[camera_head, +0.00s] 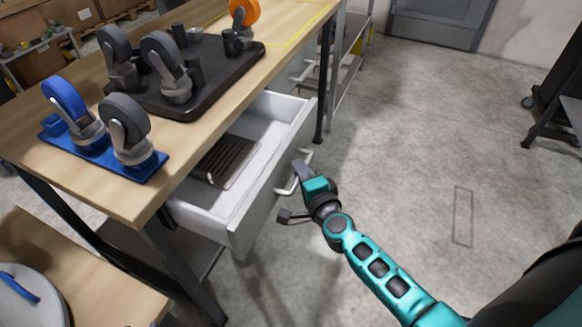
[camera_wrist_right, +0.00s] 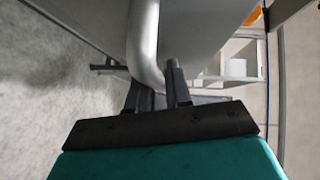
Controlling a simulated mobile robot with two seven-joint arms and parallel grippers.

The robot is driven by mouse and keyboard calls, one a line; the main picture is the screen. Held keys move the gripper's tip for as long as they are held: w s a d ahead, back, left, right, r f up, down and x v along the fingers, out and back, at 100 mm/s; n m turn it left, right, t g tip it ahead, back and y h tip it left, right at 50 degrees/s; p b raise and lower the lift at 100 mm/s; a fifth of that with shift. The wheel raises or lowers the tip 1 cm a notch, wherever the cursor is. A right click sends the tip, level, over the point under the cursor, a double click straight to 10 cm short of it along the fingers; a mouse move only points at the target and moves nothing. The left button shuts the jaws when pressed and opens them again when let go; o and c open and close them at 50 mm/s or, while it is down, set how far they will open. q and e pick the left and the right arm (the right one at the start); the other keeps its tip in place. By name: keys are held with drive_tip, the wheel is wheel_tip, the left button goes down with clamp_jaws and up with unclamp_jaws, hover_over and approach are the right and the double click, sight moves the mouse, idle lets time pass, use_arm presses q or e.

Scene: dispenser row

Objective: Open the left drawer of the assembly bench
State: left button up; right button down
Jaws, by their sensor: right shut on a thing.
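The left drawer (camera_head: 262,213) of the assembly bench (camera_head: 140,200) stands pulled out, and its white inside shows. A brown slotted insert (camera_head: 226,160) lies in it. The drawer's handle (camera_head: 285,190) is a pale bar on the front panel. My right gripper (camera_head: 298,180) is at the handle. In the right wrist view the fingers (camera_wrist_right: 158,92) are shut on the grey bar handle (camera_wrist_right: 144,45), which runs up from between them. My left gripper is not in view.
On the bench top are a black tray (camera_head: 185,105) and a blue plate (camera_head: 75,150) with caster wheels. A closed drawer (camera_head: 292,75) sits farther along the bench. A wooden surface (camera_head: 60,270) is at the lower left. The floor (camera_head: 420,150) on the right is clear.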

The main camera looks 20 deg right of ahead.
drive_tip(key=s+d+b, duration=0.2)
drive_tip(key=s+d, duration=0.7)
drive_tip(key=s, duration=0.2)
drive_tip(key=shift+d+b, duration=0.35)
drive_tip(key=shift+d, duration=0.05)
drive_tip(key=c, duration=1.1)
unclamp_jaws()
drive_tip(key=shift+c, duration=0.2)
drive_tip(key=s+r, duration=0.2)
drive_tip(key=s, duration=1)
drive_tip(key=shift+s+a+b, duration=0.4)
drive_tip(key=shift+a, duration=0.05)
drive_tip(key=shift+f, duration=0.1)
